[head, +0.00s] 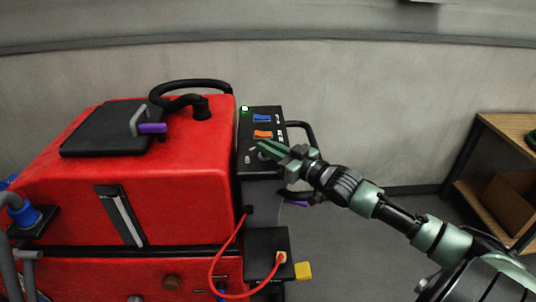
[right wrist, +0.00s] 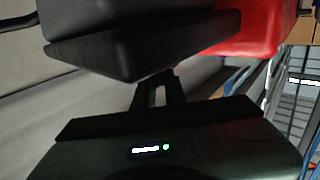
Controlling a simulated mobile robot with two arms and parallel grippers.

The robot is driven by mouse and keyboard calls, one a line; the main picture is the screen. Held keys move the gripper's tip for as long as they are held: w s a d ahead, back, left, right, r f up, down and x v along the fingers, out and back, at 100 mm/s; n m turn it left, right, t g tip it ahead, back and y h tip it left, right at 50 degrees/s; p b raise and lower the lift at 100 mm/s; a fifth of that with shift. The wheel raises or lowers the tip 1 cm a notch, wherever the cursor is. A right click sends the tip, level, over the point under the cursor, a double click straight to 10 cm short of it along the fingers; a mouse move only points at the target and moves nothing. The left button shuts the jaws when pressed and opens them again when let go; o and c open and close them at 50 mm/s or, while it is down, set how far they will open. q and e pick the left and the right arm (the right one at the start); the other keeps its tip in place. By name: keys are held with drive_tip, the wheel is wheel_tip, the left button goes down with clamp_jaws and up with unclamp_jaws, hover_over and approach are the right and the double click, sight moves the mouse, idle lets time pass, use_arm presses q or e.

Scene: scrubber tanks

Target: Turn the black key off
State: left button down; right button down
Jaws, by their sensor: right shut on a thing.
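The black control panel (head: 254,122) stands on the right side of the red scrubber machine (head: 75,215). It carries a lit green light (head: 244,108), a blue switch (head: 261,118) and an orange switch (head: 262,134). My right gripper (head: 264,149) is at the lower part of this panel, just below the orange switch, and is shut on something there. I cannot make out the black key; the fingers cover that spot. The right wrist view shows mostly dark shapes, so the key and its angle cannot be told there. My left gripper is out of view.
A black handle (head: 303,128) juts out right of the panel. Below the panel, a red cable (head: 225,258) runs to a yellow plug (head: 303,271). A wooden shelf (head: 508,130) stands at the right. The floor between shelf and machine is clear.

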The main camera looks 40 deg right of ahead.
drive_tip(key=shift+d+f+n+g+y+b, duration=0.1)
drive_tip(key=shift+n+g+y+b, duration=0.05)
drive_tip(key=shift+n+y+b, duration=0.35)
drive_tip(key=shift+d+f+n+g+y+b, duration=0.1)
drive_tip(key=shift+n+g+y+b, duration=0.15)
drive_tip(key=shift+y, duration=0.35)
drive_tip(key=shift+w+d+r+n+g+y+b, duration=0.15)
drive_tip(key=shift+r+n+g+y+b, duration=0.15)
drive_tip(key=shift+n+y+b, duration=0.4)
drive_tip(key=shift+r+n+g+y, duration=0.1)
drive_tip(key=shift+n+g+y, duration=0.4)
drive_tip(key=shift+y, duration=0.5)
drive_tip(key=n+g+y, duration=0.1)
drive_tip(key=n+g+y+p, duration=0.1)
drive_tip(key=y, duration=0.1)
drive_tip(key=shift+w+d+n, duration=0.1)
drive_tip(key=shift+w+n, duration=0.05)
drive_tip(key=shift+n, duration=0.1)
drive_tip(key=shift+w+n+g+y, duration=0.1)
drive_tip(key=shift+n+g+y, duration=0.55)
drive_tip(key=shift+g, duration=0.25)
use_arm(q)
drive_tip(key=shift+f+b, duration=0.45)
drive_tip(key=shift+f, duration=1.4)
use_arm(e)
drive_tip(key=shift+n+g+y, duration=0.65)
drive_tip(key=shift+g, duration=0.25)
